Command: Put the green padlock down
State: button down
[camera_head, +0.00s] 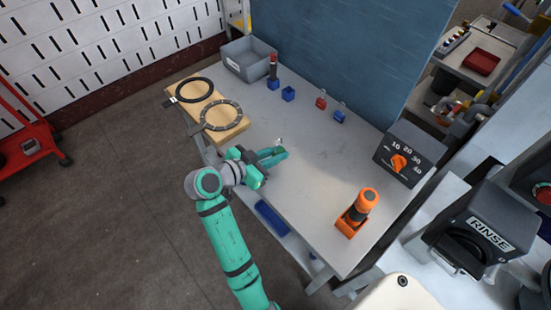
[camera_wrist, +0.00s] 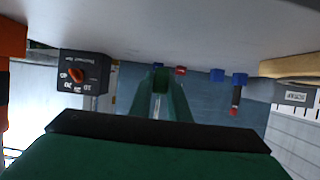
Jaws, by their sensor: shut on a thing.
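My gripper (camera_head: 274,155) is low over the left middle of the grey table (camera_head: 305,160). Its teal fingers are shut on the green padlock (camera_head: 279,147), whose small shackle shows just past the fingertips. In the wrist view, the padlock (camera_wrist: 160,80) is a dark green shape between the fingertips, partly hidden by them. I cannot tell whether it touches the table. A red padlock (camera_head: 321,102) and a blue padlock (camera_head: 339,116) stand apart near the table's back edge.
A blue block (camera_head: 288,94) and a blue holder with a red-topped piece (camera_head: 273,78) stand behind. A grey bin (camera_head: 248,60) and a wooden board (camera_head: 226,130) with rings are left. A dial box (camera_head: 408,155) and an orange holder (camera_head: 352,222) are right. The table's middle is clear.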

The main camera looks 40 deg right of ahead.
jog(key=shift+w+d+f, duration=0.3)
jog(key=shift+w+f, duration=0.3)
jog(key=shift+f, duration=0.1)
jog(key=shift+w+f, duration=0.1)
jog(key=shift+f, duration=1.5)
jog(key=shift+f, duration=0.2)
jog(key=c, duration=1.7)
grip_release()
jog(key=shift+o, duration=0.2)
jog(key=shift+r, duration=0.1)
jog(key=shift+a+r, duration=0.1)
jog(key=shift+r, duration=0.05)
jog(key=v, duration=1.1)
jog(key=shift+a+r, duration=0.2)
jog(key=shift+a, duration=0.15)
